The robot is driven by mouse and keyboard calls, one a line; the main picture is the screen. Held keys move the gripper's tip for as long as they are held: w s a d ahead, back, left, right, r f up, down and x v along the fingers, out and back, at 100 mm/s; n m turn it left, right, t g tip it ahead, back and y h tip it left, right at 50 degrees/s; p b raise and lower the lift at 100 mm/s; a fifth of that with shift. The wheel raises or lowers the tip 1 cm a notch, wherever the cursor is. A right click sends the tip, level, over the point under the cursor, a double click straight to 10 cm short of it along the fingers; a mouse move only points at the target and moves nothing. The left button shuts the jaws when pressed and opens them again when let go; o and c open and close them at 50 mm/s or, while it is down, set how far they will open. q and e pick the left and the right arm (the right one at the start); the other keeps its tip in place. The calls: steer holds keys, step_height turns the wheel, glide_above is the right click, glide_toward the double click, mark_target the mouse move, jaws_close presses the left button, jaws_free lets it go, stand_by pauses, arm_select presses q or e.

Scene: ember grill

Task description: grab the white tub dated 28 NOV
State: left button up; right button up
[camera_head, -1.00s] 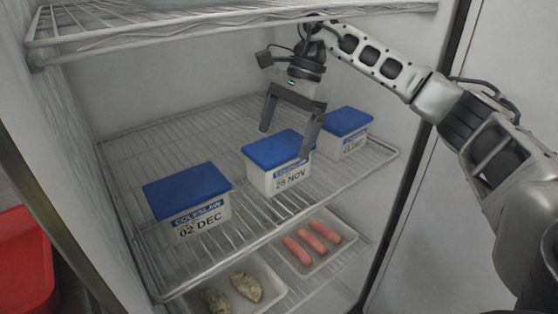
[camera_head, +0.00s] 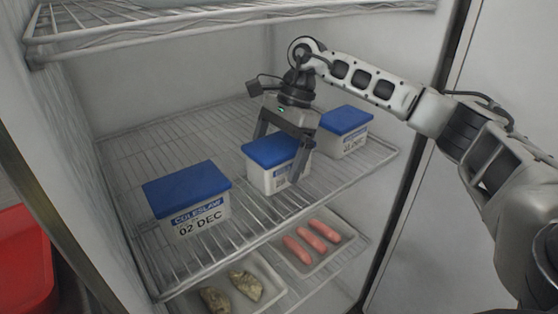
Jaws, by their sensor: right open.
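The white tub (camera_head: 262,180) dated 28 NOV in the earlier picture has a blue lid and stands in the middle of the wire shelf. Its date is now largely covered by a finger. My right gripper (camera_head: 276,158) is open and lowered over this tub, one finger in front of its label side, the other at its far side. I cannot tell whether the fingers touch it. A similar tub (camera_head: 203,221) marked COLESLAW 02 DEC stands at the front left. Another blue-lidded tub (camera_head: 346,141) stands at the back right, its date too small to read. My left gripper is not in view.
The wire shelf (camera_head: 130,160) has free room behind and left of the tubs. An upper wire shelf (camera_head: 110,35) hangs above. Below are a tray (camera_head: 338,256) with pink sausages and a tray (camera_head: 272,283) with brownish lumps. A red bin (camera_head: 22,265) stands outside at left.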

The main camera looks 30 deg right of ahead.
steer(key=shift+f, duration=0.2)
steer(key=shift+c, duration=0.3)
steer(key=c, duration=1.3)
steer(key=shift+r, duration=0.15)
